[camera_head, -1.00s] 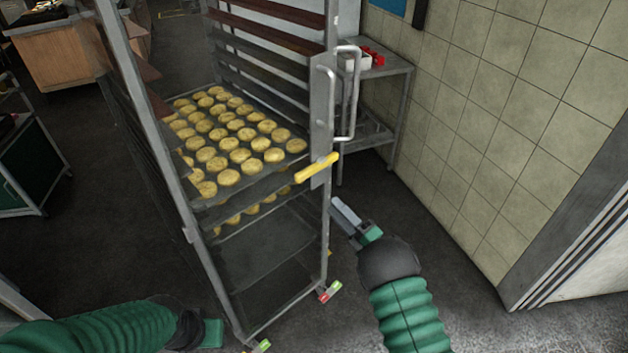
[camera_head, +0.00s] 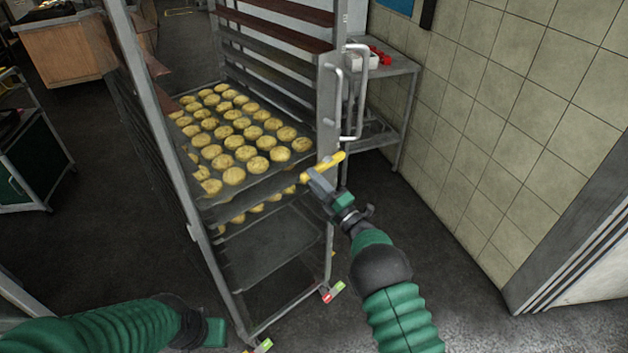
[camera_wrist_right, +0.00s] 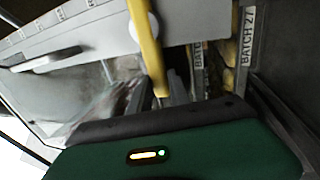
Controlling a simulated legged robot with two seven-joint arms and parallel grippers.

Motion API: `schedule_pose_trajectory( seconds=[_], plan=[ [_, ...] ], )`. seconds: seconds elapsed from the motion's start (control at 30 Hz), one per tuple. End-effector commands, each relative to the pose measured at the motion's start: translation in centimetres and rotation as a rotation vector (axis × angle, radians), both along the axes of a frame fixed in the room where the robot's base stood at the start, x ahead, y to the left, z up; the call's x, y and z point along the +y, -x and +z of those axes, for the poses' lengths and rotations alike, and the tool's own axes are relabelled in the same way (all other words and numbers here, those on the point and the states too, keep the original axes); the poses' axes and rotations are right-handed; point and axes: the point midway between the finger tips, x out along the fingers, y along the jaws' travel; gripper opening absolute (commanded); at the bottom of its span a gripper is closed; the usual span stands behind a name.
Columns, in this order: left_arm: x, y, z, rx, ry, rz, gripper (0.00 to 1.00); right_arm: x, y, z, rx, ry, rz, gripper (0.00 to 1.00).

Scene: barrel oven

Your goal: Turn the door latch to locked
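The door latch is a yellow handle (camera_head: 328,162) on the upright edge of the tall metal rack, tilted with its right end higher. It also shows in the right wrist view (camera_wrist_right: 148,48), reaching down from a round pivot. My right gripper (camera_head: 313,182) is at the latch's lower left part in the head view. In the right wrist view the gripper's fingers (camera_wrist_right: 155,97) stand apart, with the latch's end between them; whether they touch it is unclear. My left gripper (camera_head: 214,333) is low at the left, near the rack's foot; its fingers are not clearly visible.
The rack holds trays of round yellow pastries (camera_head: 245,140). A vertical metal handle (camera_head: 357,95) stands above the latch. A metal side table (camera_head: 395,68) with red items is behind the rack. A tiled wall (camera_head: 500,110) is on the right; open floor lies between.

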Motion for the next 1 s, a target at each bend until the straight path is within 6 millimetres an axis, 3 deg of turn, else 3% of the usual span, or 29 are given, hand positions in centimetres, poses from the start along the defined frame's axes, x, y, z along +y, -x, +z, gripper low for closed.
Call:
schedule_pose_trajectory(
  seconds=[0.1, 1.0],
  plan=[
    [0.0, 0.0, -0.01, 0.0, 0.0, 0.0, 0.36, 0.11, 0.02, -0.06, 0.001, 0.0, 0.002, 0.0],
    [0.0, 0.01, -0.02, 0.0, 0.0, 0.0, 0.36, 0.22, 0.08, -0.28, 0.006, 0.001, 0.005, 0.0]
  ],
)
